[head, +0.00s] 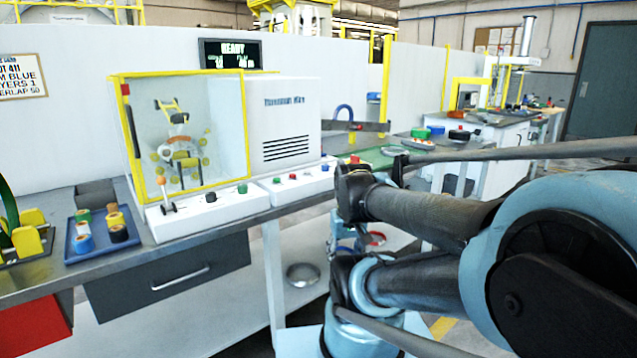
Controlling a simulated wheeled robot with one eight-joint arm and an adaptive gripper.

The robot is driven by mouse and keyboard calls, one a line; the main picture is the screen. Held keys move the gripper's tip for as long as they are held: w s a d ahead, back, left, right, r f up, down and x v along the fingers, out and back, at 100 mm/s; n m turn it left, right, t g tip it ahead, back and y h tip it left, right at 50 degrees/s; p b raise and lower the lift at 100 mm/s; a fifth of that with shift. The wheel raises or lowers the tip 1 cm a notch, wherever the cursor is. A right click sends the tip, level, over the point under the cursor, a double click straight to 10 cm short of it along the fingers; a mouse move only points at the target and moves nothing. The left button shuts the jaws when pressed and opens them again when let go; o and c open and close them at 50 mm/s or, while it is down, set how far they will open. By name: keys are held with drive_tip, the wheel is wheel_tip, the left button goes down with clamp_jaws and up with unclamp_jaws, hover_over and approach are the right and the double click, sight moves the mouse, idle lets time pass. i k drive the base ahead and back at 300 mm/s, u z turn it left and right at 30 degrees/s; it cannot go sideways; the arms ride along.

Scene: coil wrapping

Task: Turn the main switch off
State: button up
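A machine with a clear, yellow-framed guard (243,125) and a white cabinet (285,110) stands on the bench. Its left front panel (188,222) carries a small upright lever (167,197), a black knob (210,197) and a green button (242,188). A right front panel (300,187) carries several small coloured buttons. None shows a readable label, so I cannot tell which control is the main switch. My arm is folded at the right, apart from the panels. I cannot make out my gripper in this view.
A blue tray (72,245) with several coil rolls lies left of the panel. The bench's front edge and a grey drawer (165,285) are below. A second bench (487,128) stands at the back right.

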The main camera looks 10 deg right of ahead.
sight(354, 159)
drive_tip(key=u, duration=0.05)
drive_tip(key=k, duration=0.5)
drive_tip(key=z, duration=0.5)
drive_tip(key=i, duration=1.3)
drive_tip(key=u, duration=0.25)
